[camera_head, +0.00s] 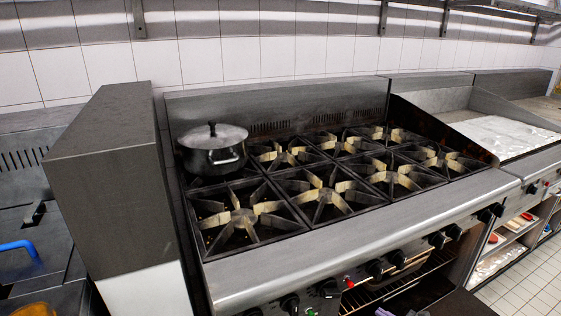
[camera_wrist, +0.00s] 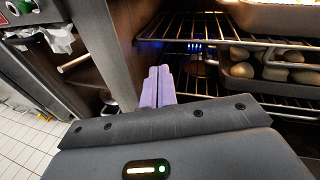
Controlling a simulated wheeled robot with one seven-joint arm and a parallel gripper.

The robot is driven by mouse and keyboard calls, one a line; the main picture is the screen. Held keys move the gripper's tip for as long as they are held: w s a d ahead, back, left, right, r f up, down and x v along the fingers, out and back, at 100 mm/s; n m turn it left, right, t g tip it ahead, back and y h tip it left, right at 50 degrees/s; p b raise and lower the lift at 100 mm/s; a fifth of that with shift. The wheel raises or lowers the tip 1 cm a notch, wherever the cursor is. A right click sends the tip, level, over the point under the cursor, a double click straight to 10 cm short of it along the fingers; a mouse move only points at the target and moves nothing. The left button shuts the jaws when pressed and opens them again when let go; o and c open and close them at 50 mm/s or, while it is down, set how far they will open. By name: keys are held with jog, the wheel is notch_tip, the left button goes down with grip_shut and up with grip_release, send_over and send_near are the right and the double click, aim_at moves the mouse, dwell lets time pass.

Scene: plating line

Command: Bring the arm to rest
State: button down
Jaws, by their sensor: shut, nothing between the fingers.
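My gripper (camera_wrist: 158,84) shows in the wrist view with its two lilac fingers side by side and touching. It is shut with nothing between the fingers. The fingers point toward an open oven with wire racks (camera_wrist: 200,25), beside the grey upright at the opening's left edge. I cannot tell whether the fingertips are past the rack's front edge.
A tray of pale round items (camera_wrist: 240,72) sits on a rack, with a light pan (camera_wrist: 275,18) above. In the head view, a lidded pot (camera_head: 213,150) stands on the back left burner of the range (camera_head: 345,245). A griddle (camera_head: 505,135) is at right.

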jog(key=s+a+r+n+g+h, duration=0.6)
jog(key=s+a+r+n+g, duration=0.7)
jog(key=a+n, duration=0.45)
jog(key=s+a+r+n+t+h, duration=0.2)
jog(key=s+r+n+t+h, duration=0.15)
jog(key=s+r+n, duration=0.5)
notch_tip(320, 180, up, 24)
jog(key=w+p, duration=0.1)
jog(key=p, duration=2)
jog(key=shift+w+d+f+n+g, duration=0.25)
jog(key=shift+w+n+g, duration=0.1)
jog(key=shift+n+g, duration=0.1)
jog(key=shift+h, duration=0.25)
